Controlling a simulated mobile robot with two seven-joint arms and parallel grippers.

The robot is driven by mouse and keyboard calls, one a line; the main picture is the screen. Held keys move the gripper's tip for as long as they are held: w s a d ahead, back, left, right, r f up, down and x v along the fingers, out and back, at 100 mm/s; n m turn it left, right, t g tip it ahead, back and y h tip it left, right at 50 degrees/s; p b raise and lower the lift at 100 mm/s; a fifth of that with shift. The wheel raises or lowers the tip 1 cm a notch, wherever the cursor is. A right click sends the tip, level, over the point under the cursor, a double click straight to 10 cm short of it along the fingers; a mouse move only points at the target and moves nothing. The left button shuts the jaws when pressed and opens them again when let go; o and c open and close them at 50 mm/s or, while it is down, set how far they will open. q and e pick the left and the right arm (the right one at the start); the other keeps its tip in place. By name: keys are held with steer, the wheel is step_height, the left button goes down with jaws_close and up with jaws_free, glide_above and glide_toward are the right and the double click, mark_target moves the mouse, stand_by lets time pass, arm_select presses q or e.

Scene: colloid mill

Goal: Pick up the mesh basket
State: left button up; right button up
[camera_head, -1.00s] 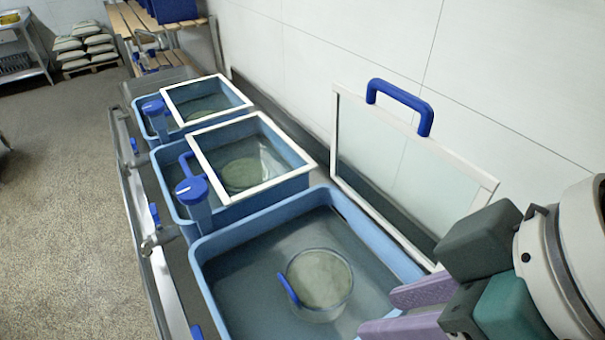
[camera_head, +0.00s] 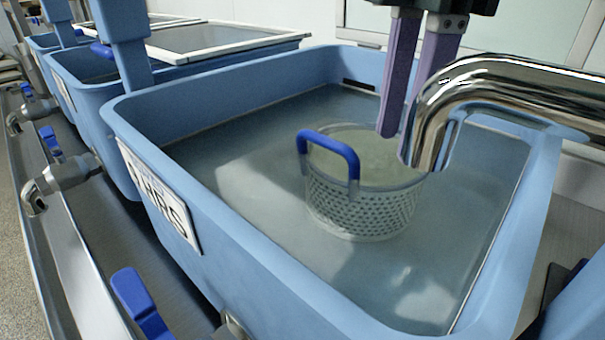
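The mesh basket (camera_head: 362,205) is a perforated metal cylinder with a blue loop handle (camera_head: 330,150) on its left side. It stands upright in water in the nearest blue tank (camera_head: 250,262). My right gripper (camera_head: 399,140) comes down from above with two purple fingers, a narrow gap between them. Its fingertips are over the right rear part of the basket, to the right of the handle. It holds nothing that I can see. A chrome pipe hides part of one finger and of the basket's right rim. My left gripper is not in view.
A thick curved chrome pipe (camera_head: 480,85) arches over the tank's right side, close to my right gripper. More blue tanks (camera_head: 90,75) with framed lids (camera_head: 215,38) stand at the back left. A metal tap (camera_head: 65,178) and blue levers (camera_head: 138,300) line the left side.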

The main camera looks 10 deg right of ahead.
mark_target(388, 186)
steer(key=f, duration=0.3)
steer(key=f+b, duration=0.1)
steer(key=f, duration=0.3)
steer(key=w+f+b, duration=0.1)
steer(key=f, duration=0.2)
steer(key=shift+w+d+f, duration=0.1)
steer(key=shift+d+f, duration=0.05)
steer(key=shift+d, duration=0.15)
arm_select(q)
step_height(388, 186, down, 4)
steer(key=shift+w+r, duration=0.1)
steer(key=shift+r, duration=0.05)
arm_select(e)
steer(key=shift+c, duration=0.3)
jaws_close()
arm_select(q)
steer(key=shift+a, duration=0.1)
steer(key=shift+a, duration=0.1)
